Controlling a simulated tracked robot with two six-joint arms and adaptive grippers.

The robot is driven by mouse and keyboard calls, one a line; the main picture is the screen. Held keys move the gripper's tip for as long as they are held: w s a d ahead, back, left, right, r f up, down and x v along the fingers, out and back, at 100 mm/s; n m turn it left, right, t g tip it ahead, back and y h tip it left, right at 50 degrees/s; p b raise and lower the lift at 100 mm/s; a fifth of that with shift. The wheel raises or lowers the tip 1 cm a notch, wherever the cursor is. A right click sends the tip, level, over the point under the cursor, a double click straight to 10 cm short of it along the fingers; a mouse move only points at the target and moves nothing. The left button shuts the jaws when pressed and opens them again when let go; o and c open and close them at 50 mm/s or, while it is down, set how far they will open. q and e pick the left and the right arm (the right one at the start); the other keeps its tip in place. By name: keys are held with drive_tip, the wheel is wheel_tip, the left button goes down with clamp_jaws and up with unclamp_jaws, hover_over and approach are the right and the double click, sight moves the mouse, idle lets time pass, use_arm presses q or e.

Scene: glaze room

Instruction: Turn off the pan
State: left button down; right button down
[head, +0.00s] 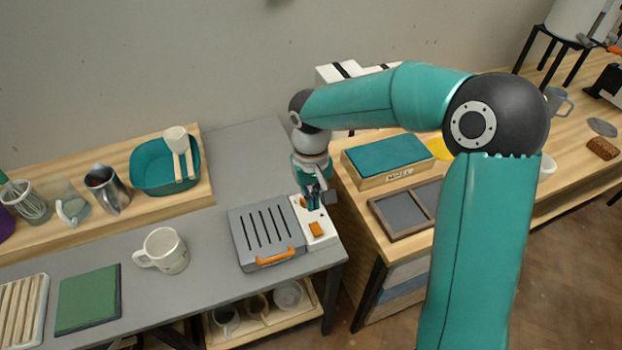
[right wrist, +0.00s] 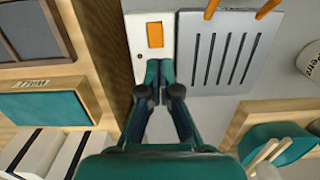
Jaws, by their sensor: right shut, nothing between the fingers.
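A grey slotted plate (head: 266,233) with an orange handle (head: 274,258) lies on the grey table near its right front corner; I see no other pan-like thing. It also shows in the right wrist view (right wrist: 222,55). A white control box (head: 322,240) adjoins its right side and carries an orange rectangular switch (head: 317,229), seen also in the right wrist view (right wrist: 155,34). My right gripper (head: 314,206) is shut and empty, over the back part of the box. In the right wrist view its fingertips (right wrist: 158,66) are just short of the switch. Contact with the box cannot be told. My left gripper is not in view.
A cream mug (head: 163,251) and a green board (head: 88,299) are on the grey table, left of the plate. A teal box (head: 389,160) and a dark framed tray (head: 395,213) lie on the wooden table to the right. The grey table behind the plate is clear.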

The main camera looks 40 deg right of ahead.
drive_tip(key=r, duration=0.5)
drive_tip(key=shift+w+r, duration=0.2)
drive_tip(key=shift+r, duration=0.05)
